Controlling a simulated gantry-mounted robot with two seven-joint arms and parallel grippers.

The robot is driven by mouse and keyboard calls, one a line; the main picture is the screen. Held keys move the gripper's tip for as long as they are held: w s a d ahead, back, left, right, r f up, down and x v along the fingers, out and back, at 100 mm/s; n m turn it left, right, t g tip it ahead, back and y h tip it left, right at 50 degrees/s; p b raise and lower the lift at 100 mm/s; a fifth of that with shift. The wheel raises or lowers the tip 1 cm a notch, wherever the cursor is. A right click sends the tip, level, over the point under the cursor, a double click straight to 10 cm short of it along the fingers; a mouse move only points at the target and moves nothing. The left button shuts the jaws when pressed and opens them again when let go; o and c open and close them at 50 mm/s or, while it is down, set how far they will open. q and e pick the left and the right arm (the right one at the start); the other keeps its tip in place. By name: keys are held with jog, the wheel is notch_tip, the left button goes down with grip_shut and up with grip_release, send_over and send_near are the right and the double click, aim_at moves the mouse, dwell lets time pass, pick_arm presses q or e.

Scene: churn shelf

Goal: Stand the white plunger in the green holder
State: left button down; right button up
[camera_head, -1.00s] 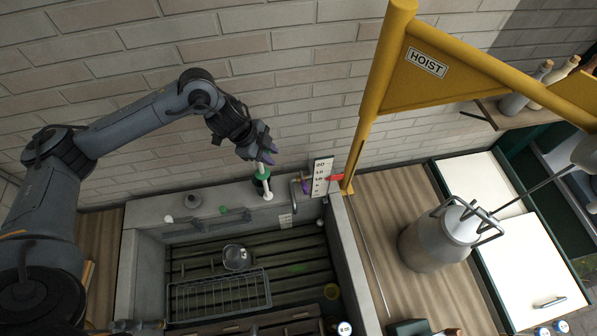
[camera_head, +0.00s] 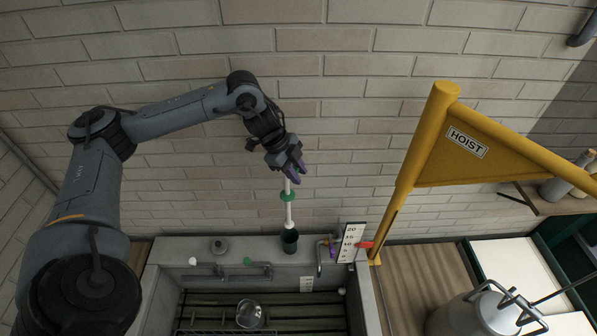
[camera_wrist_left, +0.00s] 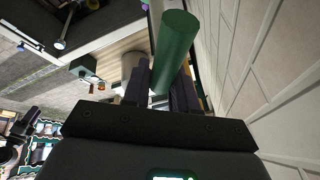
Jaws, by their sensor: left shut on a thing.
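My left gripper (camera_head: 294,172), with purple fingers, is shut on the upper end of the white plunger (camera_head: 289,212). The plunger hangs nearly upright, with a white shaft and a green collar partway down. The dark green holder (camera_head: 289,242) stands on the back ledge of the sink, directly below it in the head view. The plunger's white lower end overlaps the holder's mouth; I cannot tell whether it is above the rim or slightly inside. In the left wrist view, a green cylindrical part of the plunger (camera_wrist_left: 175,45) sits between my fingers (camera_wrist_left: 163,85).
A tap (camera_head: 320,262), a number scale (camera_head: 351,242) and the yellow hoist post (camera_head: 412,180) stand right of the holder. The brick wall is close behind. A metal bowl (camera_head: 249,314) is in the sink.

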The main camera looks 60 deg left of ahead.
pick_arm(q)
jog(key=shift+f, duration=0.45)
notch_tip(320, 180, down, 6)
jog(key=b, duration=0.5)
jog(key=shift+r, duration=0.1)
jog(key=shift+r+p, duration=0.15)
jog(key=shift+p, duration=0.3)
dwell(0.6)
jog(key=shift+f+b, duration=1.85)
jog(key=shift+f, duration=1.25)
